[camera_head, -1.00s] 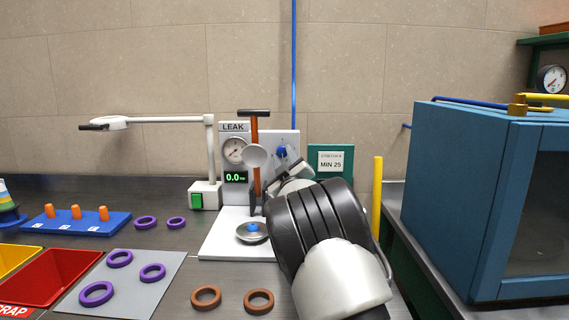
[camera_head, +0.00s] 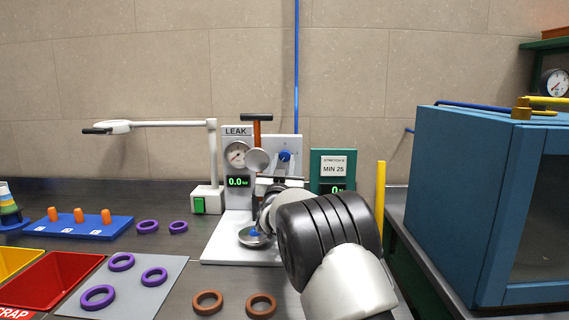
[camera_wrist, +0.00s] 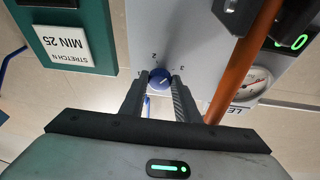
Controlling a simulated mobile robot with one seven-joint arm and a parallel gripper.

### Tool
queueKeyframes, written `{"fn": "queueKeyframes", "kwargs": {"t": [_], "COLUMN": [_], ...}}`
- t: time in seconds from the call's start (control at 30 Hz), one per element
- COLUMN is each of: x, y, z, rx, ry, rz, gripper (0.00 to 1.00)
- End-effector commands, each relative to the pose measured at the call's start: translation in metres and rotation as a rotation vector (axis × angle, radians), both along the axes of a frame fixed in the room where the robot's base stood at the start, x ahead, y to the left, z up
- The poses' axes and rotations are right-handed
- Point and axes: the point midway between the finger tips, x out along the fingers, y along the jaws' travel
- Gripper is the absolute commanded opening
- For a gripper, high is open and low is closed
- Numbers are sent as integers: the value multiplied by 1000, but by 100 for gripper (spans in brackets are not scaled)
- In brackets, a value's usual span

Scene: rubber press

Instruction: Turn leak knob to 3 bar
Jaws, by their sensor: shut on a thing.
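The blue leak knob (camera_head: 285,156) sits on the light grey panel right of the orange post in the head view. In the wrist view the knob (camera_wrist: 160,78) lies between the two dark fingertips of my gripper (camera_wrist: 159,88), which is shut on it. The numerals 2 and 3 show on the panel beside it. A pale mark shows on the knob, but I cannot tell exactly where it points. The leak gauge (camera_head: 237,154) is a white dial, and the green display (camera_head: 238,182) below it reads 0.0.
An orange post (camera_head: 257,133) with a black T-handle stands just left of the knob. A green stretch sign (camera_head: 322,162) is to the right. A blue cabinet (camera_head: 460,190) fills the right. Purple rings, brown rings and a blue peg board (camera_head: 80,228) lie at left and front.

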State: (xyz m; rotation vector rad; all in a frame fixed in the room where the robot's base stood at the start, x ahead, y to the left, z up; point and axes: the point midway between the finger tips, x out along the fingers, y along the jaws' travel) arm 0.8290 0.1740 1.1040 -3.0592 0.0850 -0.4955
Motion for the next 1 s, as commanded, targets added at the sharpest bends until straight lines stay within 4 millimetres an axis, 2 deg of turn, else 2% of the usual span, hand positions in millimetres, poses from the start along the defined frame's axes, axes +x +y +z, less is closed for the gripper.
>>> {"fn": "queueKeyframes", "kwargs": {"t": [0.6,0.63,0.73,1.0], "x": [0,0,0,0], "y": [0,0,0,2], "z": [2,3,2,1], "rx": [41,41,40,40], "ry": [-4,-4,-4,-2], "rz": [0,0,0,2], "gripper": [6,32,48,48]}}
